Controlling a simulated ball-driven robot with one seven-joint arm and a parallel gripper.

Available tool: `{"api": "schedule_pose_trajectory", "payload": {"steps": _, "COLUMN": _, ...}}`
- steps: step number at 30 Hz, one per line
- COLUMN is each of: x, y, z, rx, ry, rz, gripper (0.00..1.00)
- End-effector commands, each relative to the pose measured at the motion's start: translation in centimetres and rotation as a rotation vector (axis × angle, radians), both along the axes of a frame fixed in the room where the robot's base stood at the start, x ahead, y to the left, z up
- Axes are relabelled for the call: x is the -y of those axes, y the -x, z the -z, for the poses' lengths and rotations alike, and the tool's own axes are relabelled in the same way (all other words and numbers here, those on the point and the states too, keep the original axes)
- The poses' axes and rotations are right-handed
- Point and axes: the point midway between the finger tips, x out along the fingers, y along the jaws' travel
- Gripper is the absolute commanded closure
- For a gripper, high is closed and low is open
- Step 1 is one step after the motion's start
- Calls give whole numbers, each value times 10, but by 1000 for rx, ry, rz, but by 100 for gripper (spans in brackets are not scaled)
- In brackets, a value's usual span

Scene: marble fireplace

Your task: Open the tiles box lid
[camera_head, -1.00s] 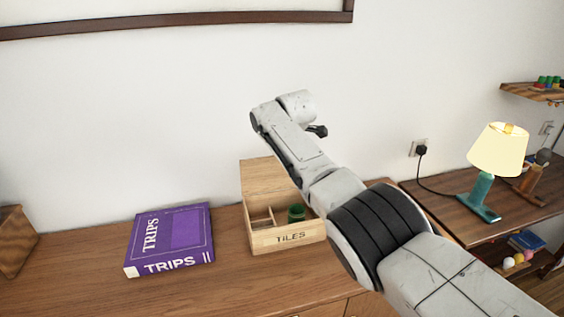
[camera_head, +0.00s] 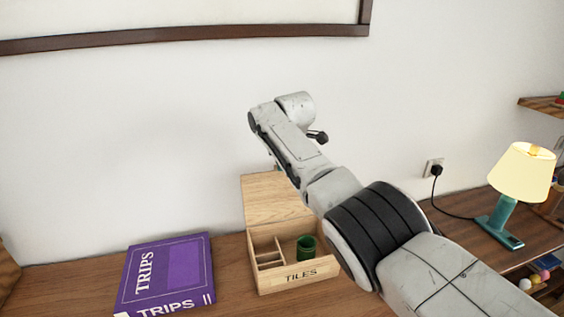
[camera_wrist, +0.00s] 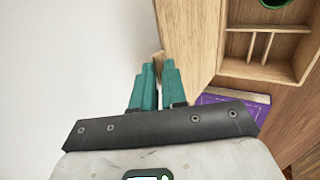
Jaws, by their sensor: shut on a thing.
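The tiles box (camera_head: 300,278) is a pale wooden box marked "TILES" on the dresser. Its wooden lid (camera_head: 268,193) is raised at the back, so the inside shows. Inside are divided compartments on the left and a green cylinder (camera_head: 306,246) on the right. In the wrist view, the lid (camera_wrist: 192,40) rises beside the teal fingers of my gripper (camera_wrist: 159,78). The fingers are shut on the lid's edge, near a corner. In the head view my arm hides the gripper and part of the box's right side. The compartments also show in the wrist view (camera_wrist: 266,66).
A purple "TRIPS" book (camera_head: 168,273) lies left of the box on the wooden dresser (camera_head: 236,300). A white wall (camera_head: 130,130) with a dark frame (camera_head: 180,34) stands close behind.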

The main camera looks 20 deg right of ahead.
Motion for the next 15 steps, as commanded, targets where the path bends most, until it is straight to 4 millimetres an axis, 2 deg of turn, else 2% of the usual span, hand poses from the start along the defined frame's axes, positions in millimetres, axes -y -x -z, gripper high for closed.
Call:
{"api": "schedule_pose_trajectory", "payload": {"steps": 8, "x": 0, "y": 0, "z": 2, "rx": -2, "ry": 0, "rz": 1, "gripper": 100}}
{"api": "schedule_pose_trajectory", "payload": {"steps": 9, "x": 0, "y": 0, "z": 2, "rx": -2, "ry": 0, "rz": 1, "gripper": 87}}
{"api": "schedule_pose_trajectory", "payload": {"steps": 15, "x": 0, "y": 0, "z": 2, "rx": -2, "ry": 0, "rz": 0, "gripper": 68}}
